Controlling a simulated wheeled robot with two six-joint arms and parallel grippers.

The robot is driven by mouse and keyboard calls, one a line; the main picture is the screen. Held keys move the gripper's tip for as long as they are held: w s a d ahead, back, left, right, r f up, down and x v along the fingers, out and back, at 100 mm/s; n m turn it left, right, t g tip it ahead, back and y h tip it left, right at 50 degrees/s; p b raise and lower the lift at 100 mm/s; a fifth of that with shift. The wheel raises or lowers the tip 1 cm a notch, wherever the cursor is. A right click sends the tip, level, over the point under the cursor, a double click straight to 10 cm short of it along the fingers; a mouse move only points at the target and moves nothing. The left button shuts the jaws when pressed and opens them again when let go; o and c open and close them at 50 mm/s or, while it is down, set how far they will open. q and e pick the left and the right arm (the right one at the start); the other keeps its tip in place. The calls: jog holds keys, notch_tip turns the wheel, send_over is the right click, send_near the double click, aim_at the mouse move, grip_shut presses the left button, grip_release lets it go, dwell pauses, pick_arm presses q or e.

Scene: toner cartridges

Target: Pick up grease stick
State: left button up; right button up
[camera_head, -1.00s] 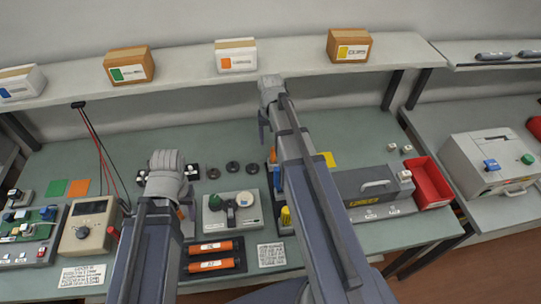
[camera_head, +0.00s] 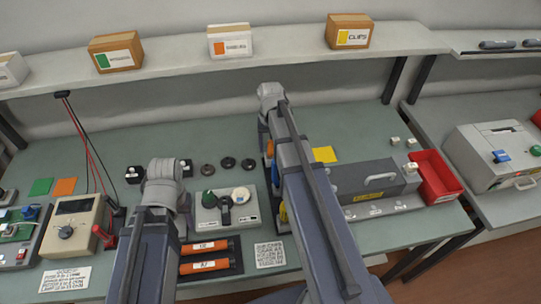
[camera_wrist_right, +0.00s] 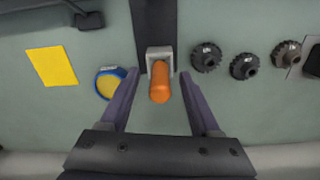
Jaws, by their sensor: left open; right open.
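The grease stick appears to be the orange stick (camera_wrist_right: 160,84) standing in a grey square holder (camera_wrist_right: 159,54) in the right wrist view. My right gripper (camera_wrist_right: 158,98) is open, with one finger on each side of the stick and a gap on both sides. In the head view my right gripper (camera_head: 265,135) points down over the bench, and its arm hides most of the stick's spot. My left gripper (camera_head: 165,180) hangs over the bench at the left; its fingers are hidden behind its own wrist and arm.
A blue-rimmed yellow round item (camera_wrist_right: 108,82) lies just left of my right gripper's left finger. Black knobbed discs (camera_wrist_right: 206,56) lie to its right. A yellow square (camera_wrist_right: 52,67) lies flat further left.

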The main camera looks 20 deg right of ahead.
grip_shut()
dwell(0.6)
